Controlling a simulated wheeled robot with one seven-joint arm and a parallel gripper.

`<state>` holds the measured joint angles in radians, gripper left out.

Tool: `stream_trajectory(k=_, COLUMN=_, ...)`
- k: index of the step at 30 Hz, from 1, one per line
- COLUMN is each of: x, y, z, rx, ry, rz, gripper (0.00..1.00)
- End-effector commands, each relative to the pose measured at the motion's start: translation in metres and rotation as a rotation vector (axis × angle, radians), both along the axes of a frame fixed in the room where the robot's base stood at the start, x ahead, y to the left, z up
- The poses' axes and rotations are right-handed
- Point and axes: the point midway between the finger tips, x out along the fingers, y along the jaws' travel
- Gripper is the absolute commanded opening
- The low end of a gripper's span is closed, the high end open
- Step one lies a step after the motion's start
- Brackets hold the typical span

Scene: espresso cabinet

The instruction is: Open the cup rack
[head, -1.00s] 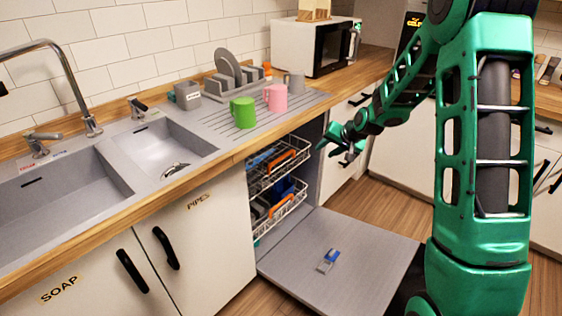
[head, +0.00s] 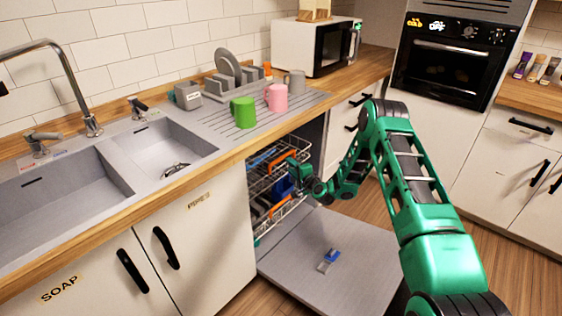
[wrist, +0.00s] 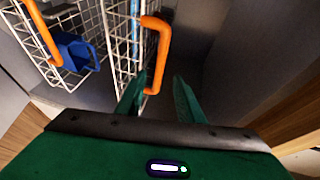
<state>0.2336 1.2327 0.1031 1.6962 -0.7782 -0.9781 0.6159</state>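The open dishwasher holds two wire racks with orange handles. The upper rack (head: 260,170) has its handle (head: 280,161) partly covered by my gripper (head: 298,168); no label shows which one is the cup rack. In the wrist view the nearer orange handle (wrist: 161,55) has its lower end between the tips of my gripper (wrist: 160,92). The fingers are apart, with visible gaps beside the handle. The lower rack (head: 266,222) has its own orange handle (head: 279,208). A blue cup (wrist: 75,52) shows beyond the nearer rack in the wrist view.
The dishwasher door (head: 350,270) lies flat open, with a small blue-and-grey item (head: 328,261) on it. The wooden counter (head: 225,160) overhangs above the racks. A green mug (head: 243,112) and pink mug (head: 275,97) stand on the drainboard. Floor is free to the right.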

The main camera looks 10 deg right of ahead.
Motion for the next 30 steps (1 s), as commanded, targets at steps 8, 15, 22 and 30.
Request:
stream_trajectory(k=8, x=0.024, y=0.006, z=-0.006, rx=0.009, ry=-0.006, rz=-0.005, gripper=0.34)
stream_trajectory(k=15, x=0.064, y=0.016, z=-0.014, rx=0.009, ry=-0.006, rz=-0.005, gripper=0.34)
stream_trajectory(k=22, x=0.092, y=0.021, z=-0.019, rx=0.01, ry=-0.005, rz=-0.005, gripper=0.34)
stream_trajectory(k=30, x=0.103, y=0.024, z=-0.021, rx=0.009, ry=-0.003, rz=-0.005, gripper=0.34)
